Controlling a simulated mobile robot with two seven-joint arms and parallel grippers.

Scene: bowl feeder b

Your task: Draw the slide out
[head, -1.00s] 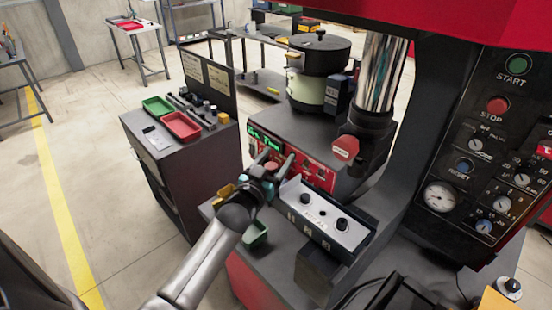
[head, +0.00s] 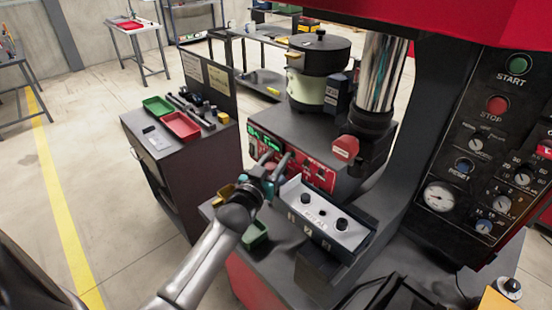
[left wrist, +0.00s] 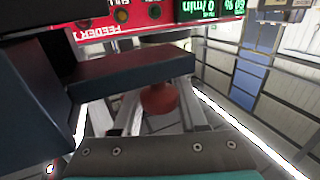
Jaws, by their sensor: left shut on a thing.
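A red knob (head: 270,167) sits at the front of the red feeder control unit (head: 312,172). My left gripper (head: 275,160) reaches it from the lower left and is shut on it. In the left wrist view the red knob (left wrist: 159,97) shows between the two grey fingers of the left gripper (left wrist: 158,108). A dark block (left wrist: 130,66) lies just beyond the knob there. The slide's body cannot be made out clearly; the gripper and nearby parts cover that area. My right gripper is not in view.
A silver box with black knobs (head: 322,212) stands close to the right of the gripper. A small green bin (head: 255,233) is just below it. A grey cabinet with green and red trays (head: 181,125) stands at left. A press control panel (head: 490,150) is at right.

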